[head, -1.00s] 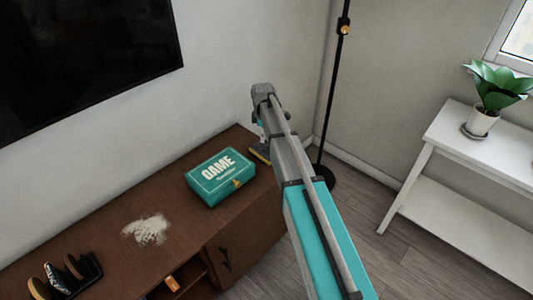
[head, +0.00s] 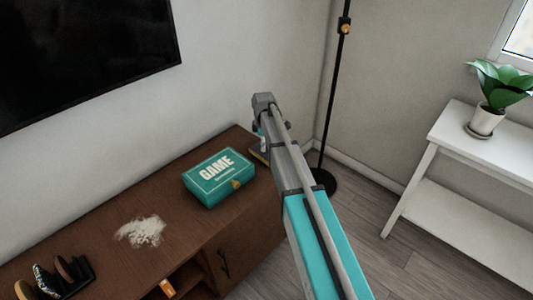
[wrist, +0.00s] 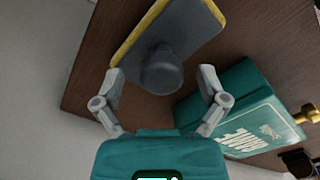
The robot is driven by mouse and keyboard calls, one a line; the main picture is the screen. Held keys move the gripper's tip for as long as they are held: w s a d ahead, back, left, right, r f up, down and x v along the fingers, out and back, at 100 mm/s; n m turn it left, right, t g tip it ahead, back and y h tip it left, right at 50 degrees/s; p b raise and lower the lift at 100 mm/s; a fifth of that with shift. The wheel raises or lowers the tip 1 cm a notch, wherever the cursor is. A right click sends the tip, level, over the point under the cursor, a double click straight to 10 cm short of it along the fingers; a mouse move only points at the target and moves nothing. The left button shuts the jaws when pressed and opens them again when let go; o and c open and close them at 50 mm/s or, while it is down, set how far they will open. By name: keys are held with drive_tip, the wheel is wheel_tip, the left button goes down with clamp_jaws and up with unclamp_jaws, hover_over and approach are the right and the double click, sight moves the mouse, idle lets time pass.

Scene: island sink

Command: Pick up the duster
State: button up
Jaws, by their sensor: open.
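The duster (wrist: 182,30) lies on the brown cabinet top in the wrist view, a flat grey block with a yellow edge and a round dark knob handle (wrist: 161,73) facing the camera. My gripper (wrist: 160,78) is open, with one finger on each side of the knob. I cannot tell whether either finger touches it. In the head view only a small yellowish bit of the duster (head: 259,155) shows beside my arm, at the cabinet's far right end. My arm hides the rest.
A teal game box (head: 219,177) sits on the cabinet (head: 185,233) close to the duster. White powder (head: 141,232) and a dark rack of items (head: 61,277) are further left. A wall, a black lamp pole (head: 334,100) and a white plant table (head: 480,145) stand around.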

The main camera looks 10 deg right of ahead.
clamp_jaws()
idle(0.5)
drive_tip(key=shift+r, duration=0.2)
wheel_tip(320, 180, up, 2)
drive_tip(key=p, duration=0.2)
drive_tip(key=shift+p, duration=0.3)
drive_tip(key=s+a+r+p, duration=0.1)
drive_tip(key=s+r+p, duration=0.9)
drive_tip(key=s, duration=0.4)
drive_tip(key=shift+r, duration=0.3)
